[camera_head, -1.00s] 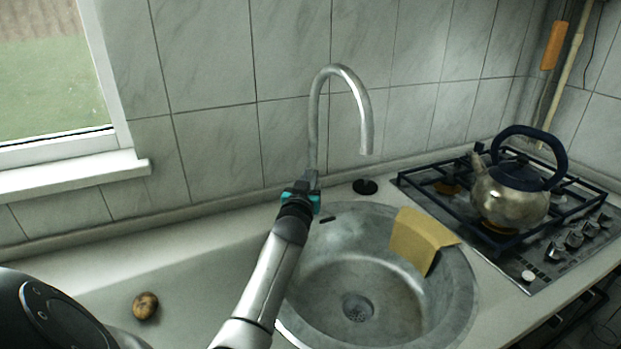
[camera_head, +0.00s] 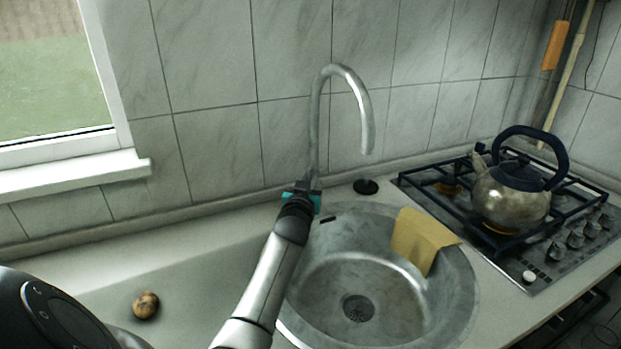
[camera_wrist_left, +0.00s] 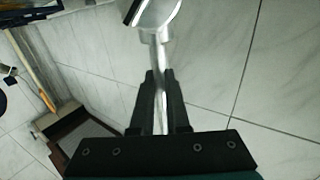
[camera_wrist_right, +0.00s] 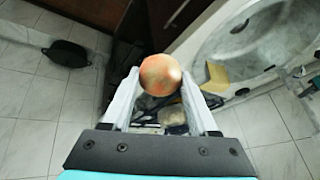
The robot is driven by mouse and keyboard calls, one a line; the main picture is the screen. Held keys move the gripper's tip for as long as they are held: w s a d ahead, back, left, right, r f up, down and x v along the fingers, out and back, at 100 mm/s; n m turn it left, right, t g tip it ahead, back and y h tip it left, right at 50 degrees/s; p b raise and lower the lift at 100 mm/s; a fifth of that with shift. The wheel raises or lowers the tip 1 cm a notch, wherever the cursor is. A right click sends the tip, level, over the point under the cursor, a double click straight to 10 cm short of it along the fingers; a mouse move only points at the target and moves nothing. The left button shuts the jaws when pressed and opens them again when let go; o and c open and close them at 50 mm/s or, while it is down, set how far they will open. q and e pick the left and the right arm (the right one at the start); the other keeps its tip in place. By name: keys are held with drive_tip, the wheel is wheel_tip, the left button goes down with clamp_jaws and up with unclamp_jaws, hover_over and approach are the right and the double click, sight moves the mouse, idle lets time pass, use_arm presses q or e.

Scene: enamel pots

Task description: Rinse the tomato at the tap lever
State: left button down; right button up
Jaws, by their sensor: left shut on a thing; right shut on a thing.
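The tall curved metal tap (camera_head: 367,125) rises behind the round metal sink (camera_head: 452,300). My left gripper (camera_head: 303,193) is at the base of the tap. In the left wrist view its fingers (camera_wrist_left: 160,85) are shut on the thin shiny tap lever (camera_wrist_left: 158,60). I see no water stream under the spout. The tomato (camera_wrist_right: 160,75), round and orange-red, shows only in the right wrist view. My right gripper (camera_wrist_right: 160,88) is shut on it, one finger on each side. The head view does not show the tomato or my right gripper.
A yellow cloth (camera_head: 420,238) hangs over the sink's right rim. A small brown round item (camera_head: 146,305) lies on the left counter. A black stopper (camera_head: 365,187) sits behind the sink. A kettle (camera_head: 510,195) stands on the gas hob at right.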

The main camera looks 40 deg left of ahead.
use_arm(q)
drive_tip(key=shift+s+d+f+t+b, duration=0.2)
drive_tip(key=shift+s+f+t+b, duration=0.15)
drive_tip(key=shift+b, duration=0.9)
use_arm(e)
drive_tip(key=shift+f, duration=1.3)
use_arm(q)
drive_tip(key=shift+r+t+y+b, duration=0.2)
drive_tip(key=shift+t+y+b, duration=0.05)
drive_tip(key=shift+y+b, duration=0.05)
use_arm(e)
drive_tip(key=shift+f, duration=0.35)
use_arm(q)
drive_tip(key=shift+s, duration=0.1)
use_arm(e)
drive_tip(key=shift+r, duration=0.1)
use_arm(q)
drive_tip(key=c, duration=0.9)
unclamp_jaws()
drive_tip(key=shift+r, duration=0.1)
drive_tip(key=shift+d, duration=0.1)
drive_tip(key=p+v, duration=0.2)
drive_tip(key=v, duration=1)
use_arm(e)
wheel_tip(320, 180, up, 2)
drive_tip(key=shift+r, duration=0.1)
use_arm(q)
drive_tip(key=shift+r, duration=0.15)
